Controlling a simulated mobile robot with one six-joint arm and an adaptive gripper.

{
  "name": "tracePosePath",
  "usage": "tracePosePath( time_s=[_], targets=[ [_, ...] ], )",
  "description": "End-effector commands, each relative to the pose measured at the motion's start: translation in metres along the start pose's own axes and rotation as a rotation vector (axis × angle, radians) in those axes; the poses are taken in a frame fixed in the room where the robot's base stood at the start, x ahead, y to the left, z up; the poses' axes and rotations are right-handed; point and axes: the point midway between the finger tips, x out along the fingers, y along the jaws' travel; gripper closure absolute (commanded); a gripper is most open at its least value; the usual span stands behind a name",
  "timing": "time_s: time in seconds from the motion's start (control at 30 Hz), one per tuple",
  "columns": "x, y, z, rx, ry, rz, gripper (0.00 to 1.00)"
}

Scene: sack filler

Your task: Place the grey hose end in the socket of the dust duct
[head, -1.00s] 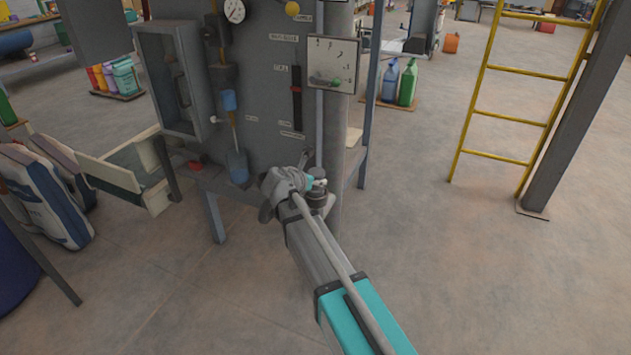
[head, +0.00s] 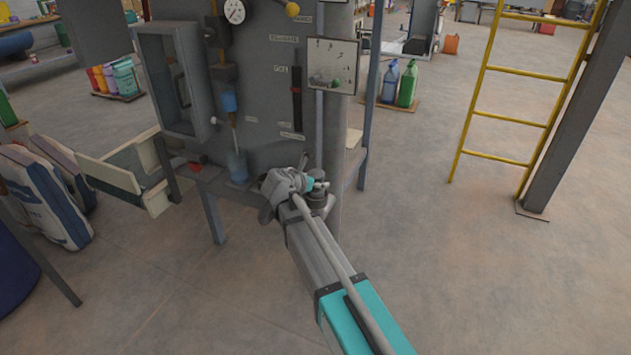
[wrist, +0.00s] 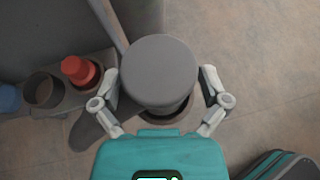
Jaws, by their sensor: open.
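In the wrist view a grey round piece, which looks like the grey hose end (wrist: 158,66), stands between the two fingers of my gripper (wrist: 160,76). The fingers are spread, with one on each side, and the jaws are open. Below the grey piece shows part of a dark round rim (wrist: 178,118), which may be the socket of the dust duct. The grey piece overlaps it in this view, and I cannot tell whether it is seated in it.
Left of my gripper, a dark open cup (wrist: 43,91) and a red cap-like piece (wrist: 80,70) sit on a ledge. The grey machine cabinet (head: 262,85) stands just beyond my arm. A yellow ladder (head: 478,95) stands at the right. The floor (head: 450,270) right of my arm is clear.

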Motion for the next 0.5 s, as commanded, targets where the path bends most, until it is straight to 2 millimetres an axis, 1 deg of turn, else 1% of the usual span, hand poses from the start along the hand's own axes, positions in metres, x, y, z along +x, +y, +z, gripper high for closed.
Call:
tracePosePath(
  time_s=[0.17, 0.27, 0.5],
  targets=[
    [-0.013, -0.001, 0.003, -0.001, 0.000, 0.001, 0.05],
    [-0.026, -0.001, 0.004, 0.000, 0.000, 0.001, 0.05],
    [-0.067, -0.001, 0.004, -0.002, 0.000, 0.003, 0.05]
  ],
)
